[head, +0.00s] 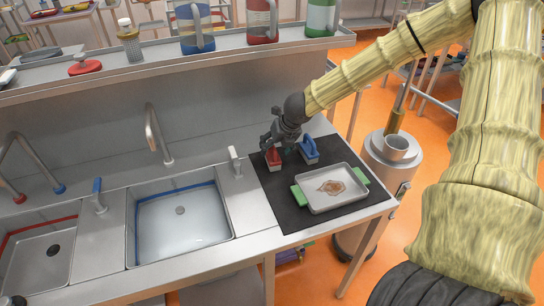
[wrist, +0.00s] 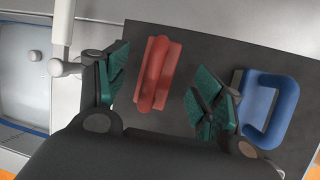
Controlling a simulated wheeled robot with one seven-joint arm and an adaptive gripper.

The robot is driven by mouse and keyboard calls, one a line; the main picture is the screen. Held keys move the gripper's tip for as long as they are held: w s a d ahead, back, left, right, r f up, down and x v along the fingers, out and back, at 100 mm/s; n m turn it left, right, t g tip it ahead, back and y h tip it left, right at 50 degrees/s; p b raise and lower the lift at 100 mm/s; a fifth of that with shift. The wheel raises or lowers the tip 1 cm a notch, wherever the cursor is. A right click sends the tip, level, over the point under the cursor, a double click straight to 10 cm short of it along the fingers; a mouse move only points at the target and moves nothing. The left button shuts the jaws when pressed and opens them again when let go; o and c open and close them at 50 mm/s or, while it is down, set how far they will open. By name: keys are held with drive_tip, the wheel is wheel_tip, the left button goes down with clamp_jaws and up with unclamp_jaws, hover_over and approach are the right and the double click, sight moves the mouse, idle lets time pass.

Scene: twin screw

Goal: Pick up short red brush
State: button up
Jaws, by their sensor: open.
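The short red brush (wrist: 158,75) lies on the black mat (wrist: 185,40), between the two open green-padded fingers of my gripper (wrist: 160,90) in the wrist view. Gaps show on both sides of it. In the head view the red brush (head: 273,158) sits near the mat's back left corner, with my gripper (head: 281,145) right above it. The gripper partly covers it there. A blue brush (wrist: 268,103) with a loop handle stands to the right of the right finger; it also shows in the head view (head: 309,152).
A metal tray (head: 318,205) with green handles and a brown stain lies on the front of the mat. A faucet (head: 235,162) stands left of the mat, beside a sink (head: 185,250) with a blue rim. A shelf with jugs runs behind.

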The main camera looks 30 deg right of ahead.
drive_tip(key=shift+w+f, duration=0.35)
drive_tip(key=shift+f, duration=0.1)
drive_tip(key=shift+p+x, duration=0.5)
drive_tip(key=shift+x, duration=0.9)
drive_tip(key=c, duration=1.2)
